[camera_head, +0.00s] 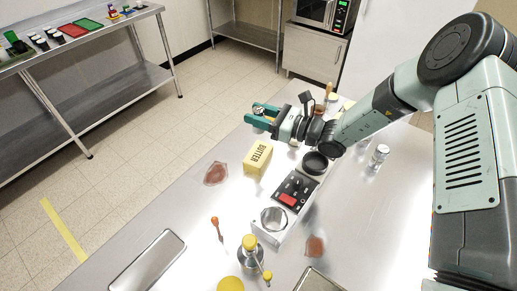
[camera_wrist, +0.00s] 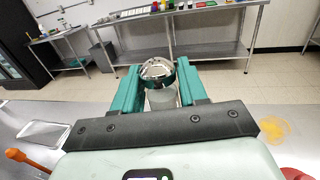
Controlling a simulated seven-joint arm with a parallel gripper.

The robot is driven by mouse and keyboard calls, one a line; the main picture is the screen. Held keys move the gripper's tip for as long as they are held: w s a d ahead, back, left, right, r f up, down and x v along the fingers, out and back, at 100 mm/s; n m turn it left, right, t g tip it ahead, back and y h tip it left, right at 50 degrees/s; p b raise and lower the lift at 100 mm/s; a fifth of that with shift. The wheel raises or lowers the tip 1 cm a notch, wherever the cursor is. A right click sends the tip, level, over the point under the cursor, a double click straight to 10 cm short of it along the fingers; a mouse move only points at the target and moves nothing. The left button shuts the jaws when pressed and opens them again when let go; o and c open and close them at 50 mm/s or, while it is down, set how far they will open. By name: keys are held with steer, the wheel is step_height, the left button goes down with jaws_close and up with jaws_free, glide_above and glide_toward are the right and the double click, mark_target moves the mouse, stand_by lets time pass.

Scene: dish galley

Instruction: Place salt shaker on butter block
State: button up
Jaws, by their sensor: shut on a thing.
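My gripper (camera_head: 262,115) is shut on a shaker, which I take to be the salt shaker (camera_wrist: 158,72). In the wrist view it has a shiny metal cap and a clear, pale body between the teal fingers. In the head view the fingers mostly hide it. The yellow butter block (camera_head: 258,158), marked BUTTER, lies on the steel counter. My gripper is above the counter, beyond the butter block in the head view, and apart from it. The butter block is not visible in the wrist view.
A black-and-red device (camera_head: 292,190), a dark bowl (camera_head: 316,163) and a metal cup (camera_head: 274,218) stand right of the butter. Another shaker (camera_head: 379,155) stands farther right. A reddish patch (camera_head: 216,173) lies left of the butter, and a metal tray (camera_head: 148,262) at the front left.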

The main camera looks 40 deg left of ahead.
step_height(320, 180, down, 9)
steer(key=shift+f, duration=0.15)
steer(key=shift+f, duration=0.15)
steer(key=o, duration=1.1)
steer(key=shift+d, duration=0.15)
step_height(320, 180, up, 7)
steer(key=d, duration=0.2)
steer(key=shift+w+d, duration=0.25)
steer(key=shift+d, duration=0.05)
steer(key=shift+r, duration=0.25)
